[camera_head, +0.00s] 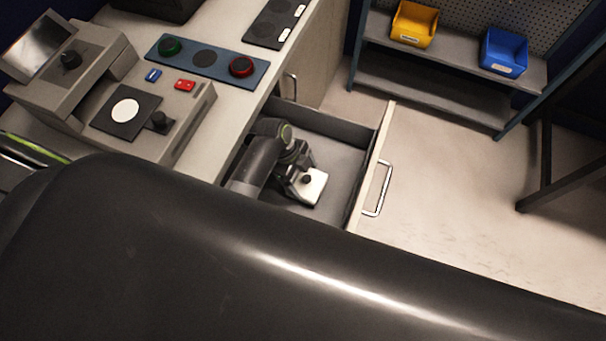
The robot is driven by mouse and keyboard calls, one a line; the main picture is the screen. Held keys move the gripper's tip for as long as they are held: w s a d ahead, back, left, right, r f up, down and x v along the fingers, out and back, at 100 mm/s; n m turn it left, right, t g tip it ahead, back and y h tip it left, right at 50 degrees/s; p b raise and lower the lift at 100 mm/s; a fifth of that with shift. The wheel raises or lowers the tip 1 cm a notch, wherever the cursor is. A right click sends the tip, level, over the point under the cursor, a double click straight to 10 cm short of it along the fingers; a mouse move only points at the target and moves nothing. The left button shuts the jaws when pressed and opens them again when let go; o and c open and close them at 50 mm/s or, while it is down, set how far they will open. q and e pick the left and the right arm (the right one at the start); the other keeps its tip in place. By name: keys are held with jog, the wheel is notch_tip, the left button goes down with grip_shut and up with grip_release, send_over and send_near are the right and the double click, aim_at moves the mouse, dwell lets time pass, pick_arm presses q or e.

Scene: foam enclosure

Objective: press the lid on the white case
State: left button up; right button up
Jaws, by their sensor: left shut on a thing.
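A small white piece (315,188) with a dark round spot or knob on top is low inside the open grey drawer (336,165). I take it for the white case or its lid; I cannot tell the two apart. My left gripper (300,178) reaches down into the drawer and is shut on this white piece. The gripper hides its left side, and I cannot tell whether it touches the drawer floor. My right gripper is not in view.
The drawer front with its handle (377,189) stands out into the aisle. The counter holds a button panel (207,59) and a grey console (140,105). A shelf carries a yellow bin (414,24) and a blue bin (504,52). My dark arm link fills the foreground.

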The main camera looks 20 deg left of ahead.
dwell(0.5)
pick_arm(q)
jog(key=shift+f+p, duration=0.15)
jog(key=shift+p, duration=0.25)
dwell(0.6)
dwell(0.5)
dwell(0.3)
jog(key=o, duration=0.8)
jog(key=shift+p, duration=0.3)
jog(key=shift+r+p, duration=3.55)
jog(key=shift+p, duration=0.2)
